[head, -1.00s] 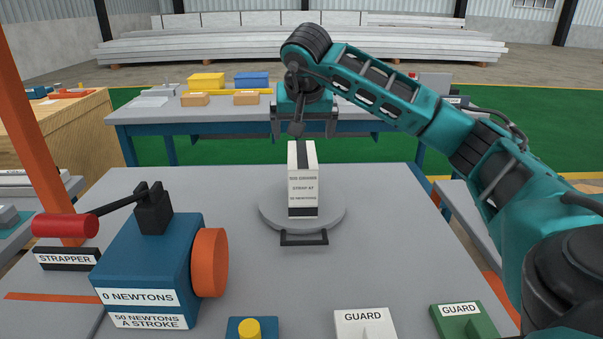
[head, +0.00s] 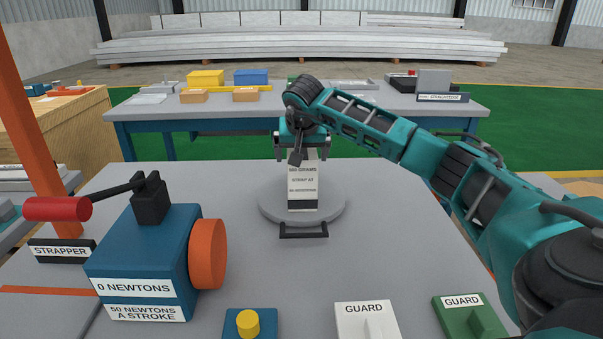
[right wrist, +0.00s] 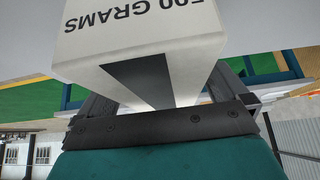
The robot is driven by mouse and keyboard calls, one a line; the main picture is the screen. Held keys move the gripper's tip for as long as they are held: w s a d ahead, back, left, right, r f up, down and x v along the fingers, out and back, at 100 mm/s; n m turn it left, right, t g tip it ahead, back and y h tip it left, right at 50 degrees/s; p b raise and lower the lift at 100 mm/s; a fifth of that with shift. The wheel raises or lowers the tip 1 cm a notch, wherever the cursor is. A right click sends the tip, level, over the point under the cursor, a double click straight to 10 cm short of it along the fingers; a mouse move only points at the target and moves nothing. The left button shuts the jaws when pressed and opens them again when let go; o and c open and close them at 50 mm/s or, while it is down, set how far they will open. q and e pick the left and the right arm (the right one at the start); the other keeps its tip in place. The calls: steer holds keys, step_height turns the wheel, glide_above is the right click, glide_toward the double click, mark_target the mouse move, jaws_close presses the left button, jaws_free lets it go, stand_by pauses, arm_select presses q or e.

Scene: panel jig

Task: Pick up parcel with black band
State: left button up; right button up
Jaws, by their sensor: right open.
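The white parcel with the black band (head: 303,184) stands upright on a round grey turntable (head: 270,213) in the middle of the table. Its front label has small text. My right gripper (head: 302,152) is at the parcel's top, pointing down, with its fingers on the left and right of it. In the right wrist view the parcel's white face (right wrist: 135,35) and black band (right wrist: 142,80) fill the space in front of the open gripper (right wrist: 165,110). I cannot tell whether the fingers touch the parcel. My left gripper is not in view.
A blue strapper (head: 150,250) with a red-handled lever stands at the left. Two guard blocks, one white (head: 366,323) and one green (head: 470,317), and a yellow button (head: 248,323) line the front edge. A second table (head: 300,110) stands behind.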

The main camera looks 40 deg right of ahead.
steer(key=shift+r, duration=0.1)
steer(key=c, duration=1.5)
